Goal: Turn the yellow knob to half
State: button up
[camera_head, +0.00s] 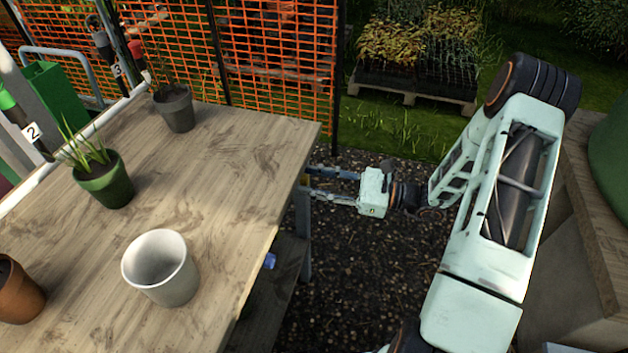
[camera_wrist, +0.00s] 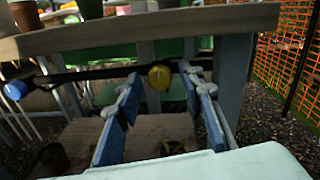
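The yellow knob (camera_wrist: 160,77) shows in the wrist view, below the table's front edge, on a dark horizontal pipe. Its round yellow face is toward the camera; I cannot tell its setting. My gripper (camera_head: 311,181) is at the table's right edge in the head view, reaching left toward the space below the top. In the wrist view, its two blue-padded fingers are spread wide, one on each side of the knob, with gaps visible. The knob's depth relative to the fingertips is unclear. The head view does not show the yellow knob.
A blue knob (camera_wrist: 14,90) is on the same pipe at the left; it also shows beside the table in the head view (camera_head: 270,261). The wooden table (camera_head: 215,170) carries several pots. An orange mesh fence (camera_head: 275,80) stands behind. Gravel floor is open around my arm.

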grip_shut()
jog(key=shift+r+m+p, duration=0.1)
jog(key=shift+m+p, duration=0.2)
jog(key=shift+m, duration=0.1)
jog(key=m+t+p, duration=0.1)
jog(key=m+p, duration=0.6)
jog(key=m, duration=1)
jog(key=shift+f+m, duration=0.2)
jog(key=shift+m, duration=0.2)
jog(key=shift+o, duration=1.1)
grip_release()
